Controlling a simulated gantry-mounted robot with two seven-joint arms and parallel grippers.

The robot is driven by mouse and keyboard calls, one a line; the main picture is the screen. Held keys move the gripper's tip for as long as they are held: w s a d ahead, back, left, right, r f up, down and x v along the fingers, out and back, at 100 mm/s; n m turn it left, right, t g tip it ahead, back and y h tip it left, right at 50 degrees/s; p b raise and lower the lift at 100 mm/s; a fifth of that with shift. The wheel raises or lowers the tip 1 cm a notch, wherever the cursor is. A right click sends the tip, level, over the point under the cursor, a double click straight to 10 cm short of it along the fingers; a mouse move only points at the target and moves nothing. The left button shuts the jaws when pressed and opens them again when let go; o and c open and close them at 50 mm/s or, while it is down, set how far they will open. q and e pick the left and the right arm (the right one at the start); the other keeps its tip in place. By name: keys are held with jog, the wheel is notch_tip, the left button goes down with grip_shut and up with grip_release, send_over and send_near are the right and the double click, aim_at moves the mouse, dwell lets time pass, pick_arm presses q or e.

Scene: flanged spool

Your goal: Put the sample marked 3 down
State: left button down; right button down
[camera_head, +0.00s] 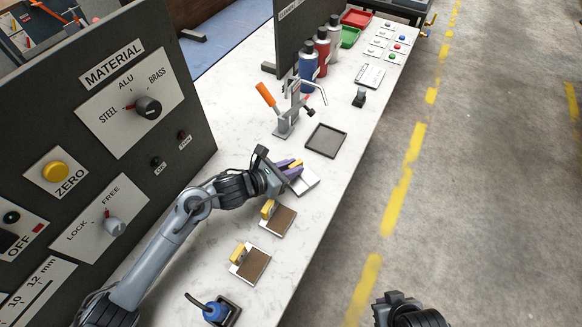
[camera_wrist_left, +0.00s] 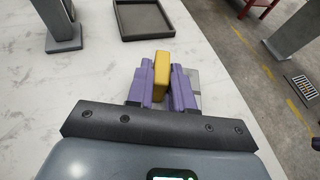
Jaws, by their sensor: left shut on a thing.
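My left gripper (camera_head: 290,168) has purple fingers and is shut on a yellow block (camera_head: 297,163), low over the worktop. The yellow block (camera_wrist_left: 161,75) stands upright between the fingers in the left wrist view. A light grey plate (camera_head: 308,183) lies beside and partly under the fingers; whether the block touches it I cannot tell. Two other yellow blocks (camera_head: 267,209) (camera_head: 238,254) stand at the left edges of brown-faced plates (camera_head: 280,222) (camera_head: 256,266). No number is readable on any block. My right gripper (camera_head: 405,302) is only partly in view at the bottom right.
An empty dark square tray (camera_head: 326,141) lies beyond my left gripper. A toggle clamp with an orange handle (camera_head: 266,94) stands left of it. Bottles (camera_head: 322,50) are farther back. The control panel (camera_head: 150,80) rises at left. A blue-handled item (camera_head: 215,311) sits in front.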

pick_arm(q)
jog(key=shift+f, duration=0.1)
jog(key=c, duration=1)
grip_release()
jog(key=shift+r, duration=0.25)
jog(key=v, duration=0.7)
jog(key=shift+s+a+p, duration=0.15)
jog(key=shift+a+p, duration=0.05)
jog(key=shift+p, duration=0.2)
